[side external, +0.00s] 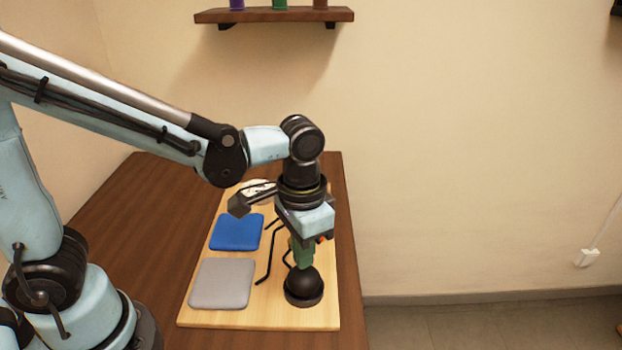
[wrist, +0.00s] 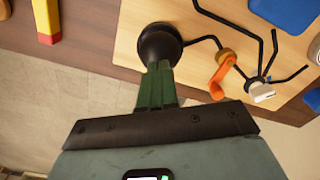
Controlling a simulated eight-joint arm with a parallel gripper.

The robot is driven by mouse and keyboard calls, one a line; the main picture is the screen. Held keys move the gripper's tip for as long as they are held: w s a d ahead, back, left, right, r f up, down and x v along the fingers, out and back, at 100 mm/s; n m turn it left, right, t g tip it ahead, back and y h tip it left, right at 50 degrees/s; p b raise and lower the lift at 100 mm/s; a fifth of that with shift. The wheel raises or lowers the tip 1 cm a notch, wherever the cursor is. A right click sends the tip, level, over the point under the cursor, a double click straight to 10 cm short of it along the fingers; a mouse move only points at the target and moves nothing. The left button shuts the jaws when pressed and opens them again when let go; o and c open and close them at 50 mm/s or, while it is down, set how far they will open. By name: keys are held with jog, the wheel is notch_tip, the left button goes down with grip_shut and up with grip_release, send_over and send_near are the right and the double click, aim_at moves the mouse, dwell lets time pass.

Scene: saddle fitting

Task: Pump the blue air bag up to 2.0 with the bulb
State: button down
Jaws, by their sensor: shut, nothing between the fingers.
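The blue air bag (side external: 237,232) lies flat-looking on the light wooden board (side external: 260,318), left of my gripper. The black bulb (side external: 303,287) stands on a dark round base at the board's near right; it also shows in the wrist view (wrist: 158,44). My gripper (side external: 303,265) points down with its green fingers shut and empty. Their tips are right at the bulb's top; I cannot tell whether they press it. A white round dial (side external: 257,186) is partly hidden behind my wrist, and its reading is illegible. In the wrist view, an orange lever (wrist: 222,77) sits beside the bulb.
A grey pad (side external: 222,283) lies nearer than the blue bag. Black tubes (side external: 268,262) run between the bags and bulb. A red-and-yellow object (wrist: 46,20) lies off the board. A shelf (side external: 275,15) hangs on the wall.

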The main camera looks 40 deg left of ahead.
jog(key=shift+f, duration=0.15)
jog(key=shift+f, duration=1.55)
jog(key=shift+r, duration=1.7)
jog(key=shift+f, duration=0.15)
jog(key=shift+f, duration=1.5)
jog(key=shift+r, duration=1.65)
